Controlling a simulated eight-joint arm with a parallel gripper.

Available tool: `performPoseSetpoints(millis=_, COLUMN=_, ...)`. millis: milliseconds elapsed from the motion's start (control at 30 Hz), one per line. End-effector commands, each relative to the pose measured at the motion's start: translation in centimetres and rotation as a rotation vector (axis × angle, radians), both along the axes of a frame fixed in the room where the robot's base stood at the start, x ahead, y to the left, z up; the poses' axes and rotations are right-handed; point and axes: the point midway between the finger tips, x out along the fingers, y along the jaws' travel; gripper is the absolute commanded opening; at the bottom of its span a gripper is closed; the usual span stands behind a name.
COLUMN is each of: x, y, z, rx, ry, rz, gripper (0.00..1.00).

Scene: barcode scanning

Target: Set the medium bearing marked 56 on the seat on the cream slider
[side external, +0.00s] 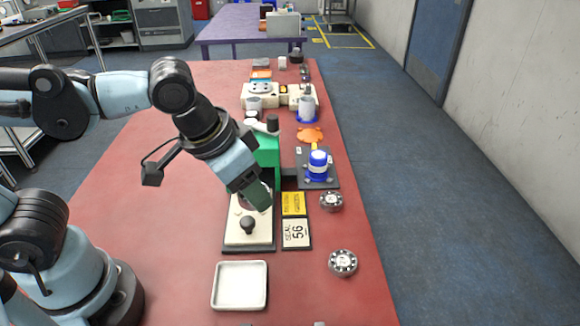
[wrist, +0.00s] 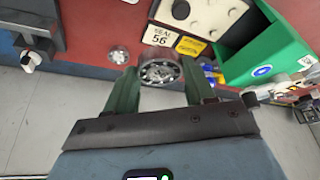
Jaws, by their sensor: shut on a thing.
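My gripper (side external: 259,198) points down over the far end of the cream slider (side external: 240,239), close to the green press. In the wrist view its green fingers (wrist: 162,88) are shut on a round metal bearing (wrist: 159,71), held by its sides. The bearing is mostly hidden by the gripper in the side view, and I cannot read a number on it. The slider carries a black knob (side external: 248,225); it also shows in the wrist view (wrist: 213,14). I cannot make out the seat clearly. A card reading SEAL 56 (side external: 296,233) lies beside the slider.
Two loose bearings (side external: 331,201) (side external: 343,263) lie on the red table to the right. The green press (side external: 267,155) rises behind the slider. An empty white tray (side external: 239,285) is in front. A blue and white bottle-like part (side external: 318,164) stands on a dark plate.

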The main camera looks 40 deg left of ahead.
Motion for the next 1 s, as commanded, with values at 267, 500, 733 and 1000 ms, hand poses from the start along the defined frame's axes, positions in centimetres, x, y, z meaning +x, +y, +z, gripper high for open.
performPoseSetpoints(millis=267, x=2.6, y=4.0, z=-2.7, rx=-0.002, ry=0.000, rz=0.012, gripper=0.13)
performPoseSetpoints(millis=500, x=4.9, y=7.3, z=-5.1, rx=-0.001, ry=0.000, rz=0.008, gripper=0.13)
performPoseSetpoints(millis=733, x=6.1, y=9.1, z=-6.4, rx=0.000, ry=-0.001, rz=0.003, gripper=0.13)
performPoseSetpoints(millis=1000, x=6.3, y=9.3, z=-7.8, rx=0.000, ry=0.000, rz=0.001, gripper=0.13)
